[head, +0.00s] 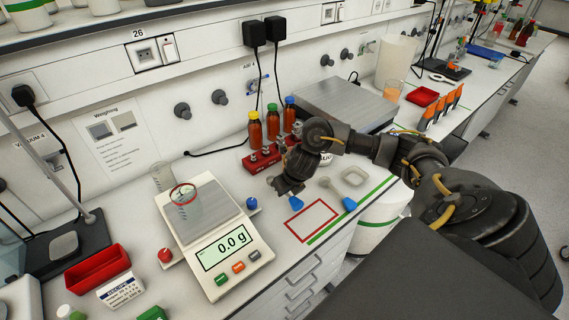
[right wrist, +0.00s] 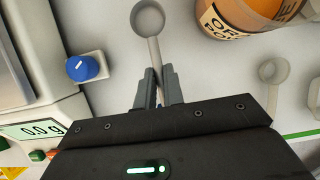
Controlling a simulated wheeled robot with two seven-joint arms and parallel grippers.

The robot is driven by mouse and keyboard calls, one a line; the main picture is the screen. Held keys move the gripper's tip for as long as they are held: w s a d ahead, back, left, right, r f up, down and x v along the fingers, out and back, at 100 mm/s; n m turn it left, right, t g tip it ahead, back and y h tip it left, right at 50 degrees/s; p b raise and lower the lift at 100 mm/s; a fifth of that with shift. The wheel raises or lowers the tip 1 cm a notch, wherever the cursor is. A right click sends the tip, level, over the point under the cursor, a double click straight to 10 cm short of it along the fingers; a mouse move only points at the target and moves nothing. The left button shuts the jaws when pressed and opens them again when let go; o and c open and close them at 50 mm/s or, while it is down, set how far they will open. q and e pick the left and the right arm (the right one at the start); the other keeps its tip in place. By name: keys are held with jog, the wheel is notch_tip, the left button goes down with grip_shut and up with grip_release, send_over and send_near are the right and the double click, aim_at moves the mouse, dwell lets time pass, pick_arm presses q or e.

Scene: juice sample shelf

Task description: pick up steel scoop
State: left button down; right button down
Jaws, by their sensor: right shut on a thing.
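My right gripper (head: 285,188) is low over the bench, between the scale and the red outlined square. In the right wrist view its fingers (right wrist: 159,88) are shut on the thin handle of a grey metallic scoop (right wrist: 148,20), whose round bowl points away from the gripper. A blue handle end (head: 295,203) shows beside the gripper in the head view. I cannot tell whether the scoop touches the bench. A second grey scoop (head: 325,182) with a blue handle lies to the right; it also shows in the right wrist view (right wrist: 273,72). My left gripper is not in view.
The scale (head: 240,262) reads 0.0 g and carries a glass beaker (head: 185,203). A red rack (head: 262,160) of bottles stands behind the gripper. A white dish (head: 355,175) sits right of the second scoop. The red outlined square (head: 311,220) is empty.

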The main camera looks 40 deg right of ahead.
jog(key=s+a+r+p, duration=0.4)
jog(key=s+r+p, duration=0.2)
jog(key=s+r, duration=0.3)
jog(key=s, duration=0.4)
jog(key=shift+s+a+r, duration=0.15)
jog(key=shift+a+r, duration=0.05)
jog(key=shift+r, duration=0.05)
